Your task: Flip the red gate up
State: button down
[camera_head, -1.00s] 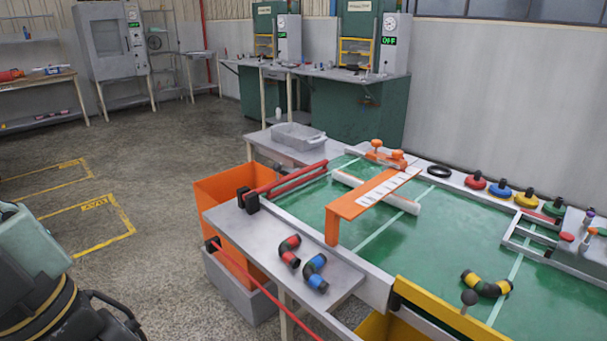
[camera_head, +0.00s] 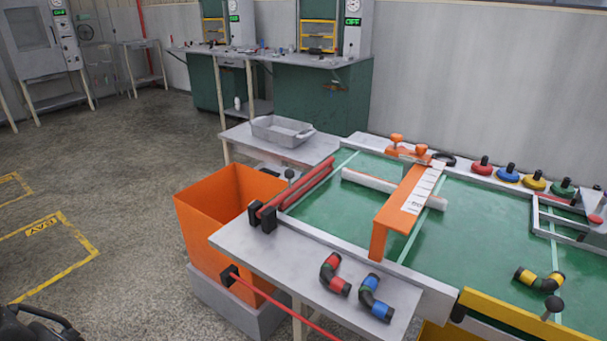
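The red gate (camera_head: 296,187) is a red bar pair along the left end of the green table (camera_head: 330,215), with black blocks at its near end. It looks low, lying along the table's edge. A dark round knob (camera_head: 290,173) shows beside it. A separate thin red rod (camera_head: 275,300) with a black block slopes down below the table's near side; I cannot tell whether it belongs to the gate.
An orange bin (camera_head: 215,210) stands left of the table. Red and blue hose pieces (camera_head: 334,275) (camera_head: 375,300) lie on the grey near ledge. An orange bridge (camera_head: 405,205) spans the table. A yellow gate (camera_head: 515,318) is at lower right. Floor at left is open.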

aim_at(290, 173)
jog(key=i+j, duration=0.1)
jog(key=j, duration=0.25)
jog(key=i+j, duration=0.15)
jog(key=j, duration=0.2)
jog(key=i+j, duration=0.1)
jog(key=j, duration=0.25)
jog(key=i+j, duration=0.1)
jog(key=j, duration=0.2)
